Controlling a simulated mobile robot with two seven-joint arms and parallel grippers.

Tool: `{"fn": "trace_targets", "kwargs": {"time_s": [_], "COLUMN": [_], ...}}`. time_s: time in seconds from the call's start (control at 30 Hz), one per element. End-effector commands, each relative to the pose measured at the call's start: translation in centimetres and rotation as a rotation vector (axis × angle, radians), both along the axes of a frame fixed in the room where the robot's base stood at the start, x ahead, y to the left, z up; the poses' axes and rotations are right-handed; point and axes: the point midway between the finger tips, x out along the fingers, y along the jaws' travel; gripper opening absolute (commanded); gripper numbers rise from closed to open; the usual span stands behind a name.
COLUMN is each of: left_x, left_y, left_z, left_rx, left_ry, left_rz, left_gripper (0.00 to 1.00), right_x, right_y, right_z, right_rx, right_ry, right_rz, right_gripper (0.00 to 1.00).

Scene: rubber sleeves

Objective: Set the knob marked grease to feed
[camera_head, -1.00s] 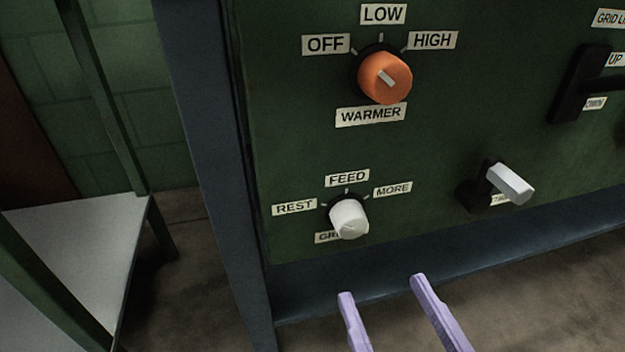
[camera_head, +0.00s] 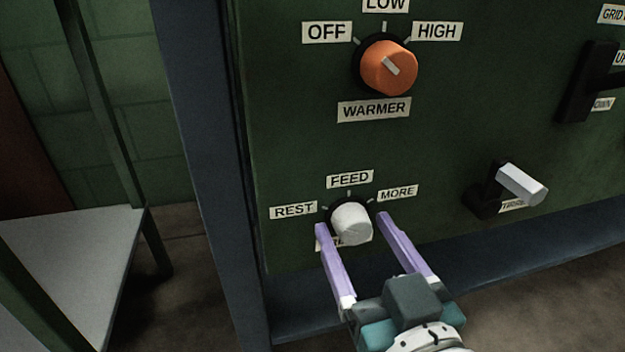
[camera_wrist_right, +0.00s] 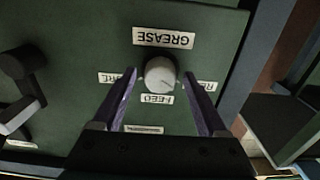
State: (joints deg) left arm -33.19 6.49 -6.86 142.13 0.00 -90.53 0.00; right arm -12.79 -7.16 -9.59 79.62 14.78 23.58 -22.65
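The white grease knob (camera_head: 351,224) sits low on the green panel, with the labels REST (camera_head: 293,210), FEED (camera_head: 349,179) and MORE (camera_head: 397,193) around it. Its lower label is mostly hidden in the head view, but reads GREASE (camera_wrist_right: 163,39), upside down, in the right wrist view. My right gripper (camera_head: 352,221) is open, its lilac fingers on either side of the knob (camera_wrist_right: 160,75). Gaps show between fingers and knob in the wrist view; I see no grip. The knob's pointer is too faint to read surely. My left gripper is out of view.
An orange warmer knob (camera_head: 389,68) is above. A pale-handled lever (camera_head: 521,184) is to the right, and a black switch (camera_head: 588,85) is at upper right. A blue-grey post (camera_head: 205,150) edges the panel. A grey-topped table (camera_head: 65,260) stands at left.

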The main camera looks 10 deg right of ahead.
Motion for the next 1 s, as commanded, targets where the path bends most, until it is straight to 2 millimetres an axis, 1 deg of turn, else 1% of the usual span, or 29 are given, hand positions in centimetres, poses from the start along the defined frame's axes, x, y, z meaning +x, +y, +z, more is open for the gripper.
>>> {"fn": "trace_targets", "kwargs": {"time_s": [0.03, 0.07, 0.63, 0.67, 1.0], "left_x": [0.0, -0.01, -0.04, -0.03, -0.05], "left_y": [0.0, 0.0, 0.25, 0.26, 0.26], "left_z": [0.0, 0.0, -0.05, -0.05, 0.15], "left_rx": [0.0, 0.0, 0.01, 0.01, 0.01], "left_ry": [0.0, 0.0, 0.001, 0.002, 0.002], "left_rz": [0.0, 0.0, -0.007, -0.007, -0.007], "left_gripper": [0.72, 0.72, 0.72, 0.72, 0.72], "right_x": [-0.02, -0.02, -0.04, -0.04, -0.02], "right_y": [0.01, 0.01, 0.0, 0.0, 0.01], "right_z": [-0.01, -0.01, -0.02, -0.02, 0.05], "right_rx": [0.0, 0.0, 0.0, 0.0, 0.042], "right_ry": [0.0, 0.0, 0.0, 0.0, 0.001], "right_rz": [0.0, 0.0, 0.0, 0.0, 0.0], "right_gripper": [0.69, 0.65, 0.01, 0.0, 0.0]}}
